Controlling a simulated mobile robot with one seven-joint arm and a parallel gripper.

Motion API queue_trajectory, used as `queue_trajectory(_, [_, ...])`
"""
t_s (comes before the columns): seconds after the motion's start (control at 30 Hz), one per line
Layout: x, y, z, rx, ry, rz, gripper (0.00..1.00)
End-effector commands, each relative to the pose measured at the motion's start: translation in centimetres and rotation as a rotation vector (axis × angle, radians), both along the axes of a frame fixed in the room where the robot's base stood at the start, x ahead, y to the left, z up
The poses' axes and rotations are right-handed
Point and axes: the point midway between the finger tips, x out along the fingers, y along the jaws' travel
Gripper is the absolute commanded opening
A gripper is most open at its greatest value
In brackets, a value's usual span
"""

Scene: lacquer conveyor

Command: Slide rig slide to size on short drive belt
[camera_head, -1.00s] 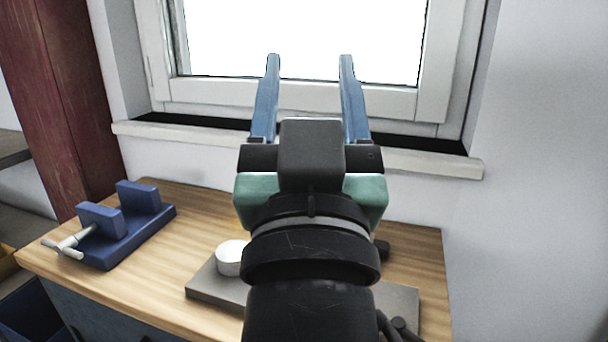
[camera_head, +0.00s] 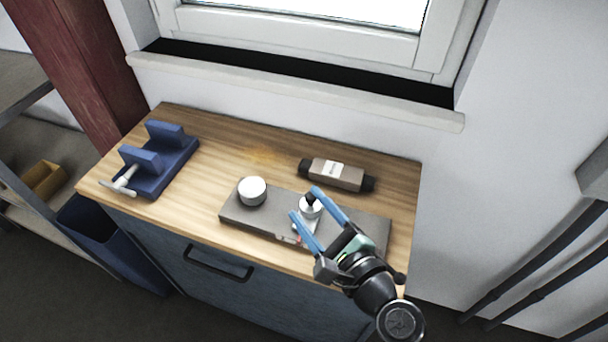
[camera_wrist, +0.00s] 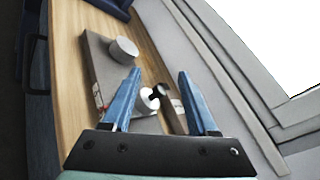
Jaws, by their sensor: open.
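The rig is a flat grey plate (camera_head: 238,212) on the wooden bench. A plain white round pulley (camera_head: 252,191) stands on its left part. The rig slide (camera_head: 310,208), with a white round piece and a dark knob, sits near the plate's middle. A small red and green marking (camera_head: 289,239) shows at the plate's front edge. My gripper (camera_head: 304,202) is open, with its blue fingers reaching over the slide from the front right. In the wrist view the slide (camera_wrist: 148,103) shows between the fingers, apparently untouched. I cannot make out a drive belt.
A brown-grey bar with black ends and a pale label (camera_head: 338,174) lies behind the plate. A blue vise (camera_head: 160,165) stands at the bench's left. The window sill (camera_head: 300,92) and wall close off the back. Bare bench lies between vise and plate.

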Motion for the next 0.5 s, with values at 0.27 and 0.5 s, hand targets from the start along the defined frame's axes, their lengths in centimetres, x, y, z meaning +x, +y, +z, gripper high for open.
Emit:
queue_trajectory(0.27, [-3.0,-4.1,-3.3,0.602,0.217,-0.114,0.59])
queue_trajectory(0.5, [-1.6,-3.7,-3.3,0.659,0.231,-0.120,0.59])
